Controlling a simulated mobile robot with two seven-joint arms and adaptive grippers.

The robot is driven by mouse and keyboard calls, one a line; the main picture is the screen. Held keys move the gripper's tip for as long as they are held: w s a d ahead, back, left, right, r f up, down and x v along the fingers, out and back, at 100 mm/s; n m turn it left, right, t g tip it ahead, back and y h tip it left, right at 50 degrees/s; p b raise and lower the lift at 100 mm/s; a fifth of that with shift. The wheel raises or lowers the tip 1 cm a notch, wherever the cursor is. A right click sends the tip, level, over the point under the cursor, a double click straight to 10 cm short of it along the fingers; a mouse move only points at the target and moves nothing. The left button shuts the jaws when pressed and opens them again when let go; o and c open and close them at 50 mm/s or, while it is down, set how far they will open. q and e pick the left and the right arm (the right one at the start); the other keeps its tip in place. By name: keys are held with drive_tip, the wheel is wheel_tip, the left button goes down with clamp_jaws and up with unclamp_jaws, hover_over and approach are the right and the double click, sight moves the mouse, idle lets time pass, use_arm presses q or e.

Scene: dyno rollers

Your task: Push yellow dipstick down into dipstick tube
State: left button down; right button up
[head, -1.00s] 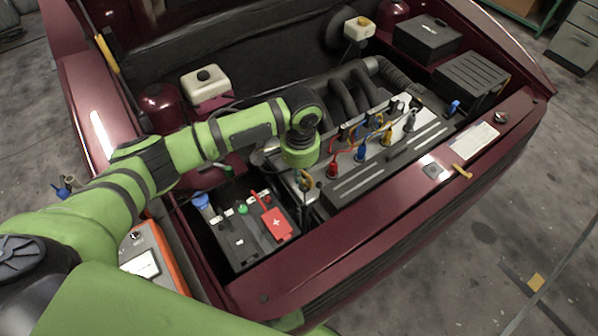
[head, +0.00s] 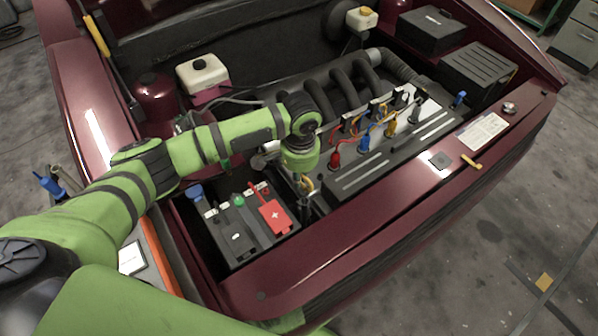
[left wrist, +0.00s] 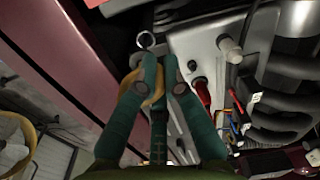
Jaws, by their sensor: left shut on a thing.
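My left gripper (head: 306,186) points down beside the near left corner of the engine cover, just right of the battery. It is shut on the yellow dipstick (head: 309,184), whose handle shows only as a small yellow bit in the head view. In the left wrist view, the looped yellow handle (left wrist: 156,92) shows between and behind the green fingers of the gripper (left wrist: 162,62). The dipstick's shaft and the dipstick tube are hidden or too small to make out, so I cannot tell how deep the dipstick sits. My right gripper is not in view.
The black battery (head: 240,240) with a red terminal cover (head: 274,216) stands left of the gripper. Red, blue and yellow plug leads rise from the engine cover (head: 380,160) on the right. The maroon front panel (head: 400,210) borders the bay. A small metal ring (left wrist: 145,40) lies ahead of the fingertips.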

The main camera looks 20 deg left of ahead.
use_arm(q)
drive_tip(key=shift+f+b, duration=0.85)
drive_tip(key=shift+f, duration=1.55)
drive_tip(key=c, duration=1.3)
unclamp_jaws()
drive_tip(key=shift+r, duration=0.15)
wheel_tip(320, 180, up, 12)
drive_tip(key=shift+d+f, duration=0.1)
drive_tip(key=shift+d, duration=0.05)
drive_tip(key=shift+s+f, duration=0.1)
